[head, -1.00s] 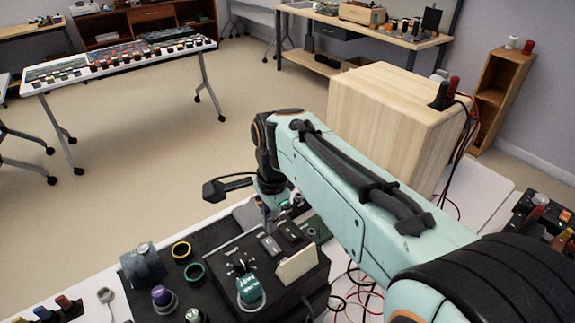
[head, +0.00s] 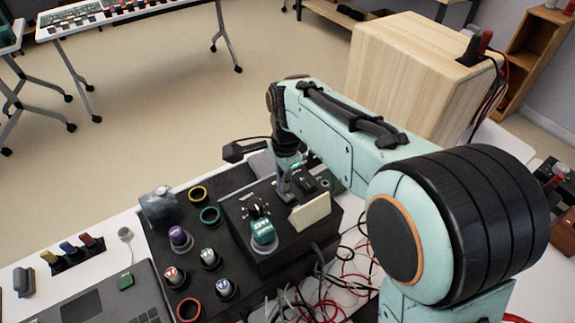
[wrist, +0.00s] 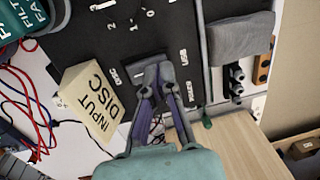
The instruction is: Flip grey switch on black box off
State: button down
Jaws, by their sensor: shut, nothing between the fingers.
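The black box (head: 240,208) stands on a dark mat on the table, its panel facing up. One dark grey switch (head: 305,183) shows beside my gripper in the head view. I cannot tell contact or the switch's position. A cream INPUT DISC card (wrist: 93,100) stands beside the switches.
A teal knob (head: 263,234) sits on the box. Several small knobs and rings, such as a purple knob (head: 180,238), lie left of it. Red and black cables (head: 345,265) tangle to its right. A large wooden speaker cabinet (head: 400,60) stands behind my arm.

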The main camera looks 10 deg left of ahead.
aim_at(290, 196)
jog(key=shift+s+d+f, duration=0.1)
jog(key=shift+s+d+r, duration=0.2)
jog(key=shift+s+d, duration=0.3)
notch_tip(290, 196, up, 14)
jog(key=s+d, duration=0.1)
jog(key=shift+s+d, duration=0.2)
dwell(0.4)
jog(key=shift+w+a+y, duration=0.3)
jog(key=shift+w+a, duration=0.15)
jog(key=shift+w, duration=0.1)
